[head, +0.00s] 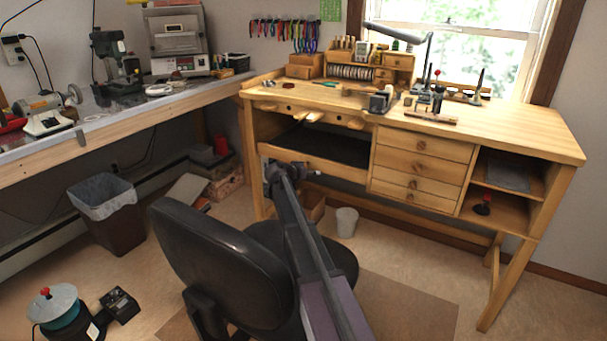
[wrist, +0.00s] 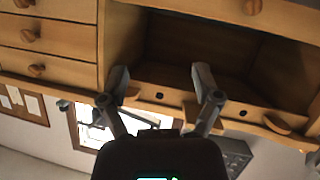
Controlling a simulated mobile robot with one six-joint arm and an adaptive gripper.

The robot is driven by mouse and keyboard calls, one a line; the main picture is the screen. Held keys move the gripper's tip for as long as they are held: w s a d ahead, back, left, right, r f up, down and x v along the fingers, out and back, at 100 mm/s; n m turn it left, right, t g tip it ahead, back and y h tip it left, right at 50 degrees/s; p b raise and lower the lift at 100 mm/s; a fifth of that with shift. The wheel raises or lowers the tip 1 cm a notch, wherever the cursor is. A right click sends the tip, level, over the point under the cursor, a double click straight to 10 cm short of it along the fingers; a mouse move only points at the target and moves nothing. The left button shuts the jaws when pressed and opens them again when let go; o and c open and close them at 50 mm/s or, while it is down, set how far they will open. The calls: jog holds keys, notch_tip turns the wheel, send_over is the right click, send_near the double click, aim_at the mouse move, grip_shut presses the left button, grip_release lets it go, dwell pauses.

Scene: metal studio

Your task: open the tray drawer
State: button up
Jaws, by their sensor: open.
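The tray drawer (head: 335,168) is a wide, low wooden front under the left half of the wooden bench, with a dark tray surface (head: 335,146) behind it. In the wrist view, which looks upside down, its front (wrist: 205,12) runs along the top edge with a round knob (wrist: 252,7). My gripper (head: 284,172) overlaps the left part of the drawer front in the head view. The drawer's left knob is not visible in the head view.
A stack of small drawers (head: 420,165) stands right of the tray drawer. Wooden pegs (head: 315,116) jut from the bench edge above it. A black office chair (head: 225,260) stands close beside my arm. A white bin (head: 347,222) is on the floor below.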

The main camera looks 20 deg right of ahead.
jog(key=w+a+f+t+h+b, duration=0.1)
jog(key=w+f+t+b, duration=0.1)
jog(key=w+f+b, duration=0.3)
jog(key=w+a+f+t+h+b, duration=0.1)
jog(key=w+f+b, duration=0.4)
jog(key=w+b, duration=0.5)
jog(key=shift+w+a+f+m+t+b, duration=0.2)
jog(key=shift+a+f+m+t+b, duration=0.15)
jog(key=shift+a+t+b, duration=0.5)
jog(key=shift+d, duration=0.2)
jog(key=shift+d, duration=0.15)
